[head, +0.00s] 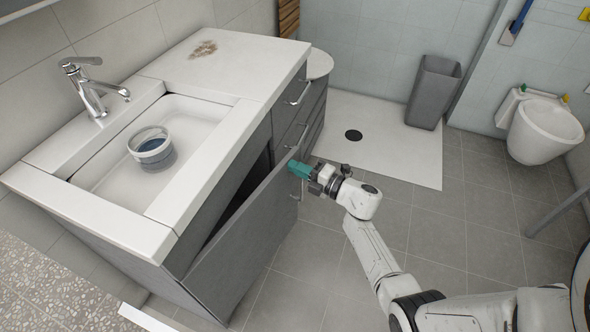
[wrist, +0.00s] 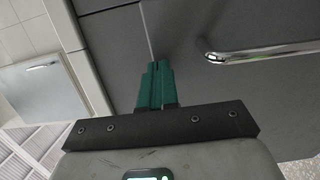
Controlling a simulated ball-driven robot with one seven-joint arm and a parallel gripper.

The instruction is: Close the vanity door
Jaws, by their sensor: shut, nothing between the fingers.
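The vanity door (head: 238,246) is a grey panel under the sink, standing partly open with a dark gap behind its top edge. In the head view, my gripper (head: 293,166) is at the upper right edge of the door, near its outer face. In the wrist view, the teal fingers (wrist: 155,72) are together and empty, in front of the grey door face (wrist: 205,25). The metal door handle (wrist: 262,52) lies to the right of the fingers, apart from them. I cannot tell whether the fingertips touch the door.
Grey drawers with handles (head: 299,94) stand beyond the door. A grey bin (head: 433,92) and a white toilet (head: 545,130) are farther off. The tiled floor (head: 330,270) in front of the door is clear.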

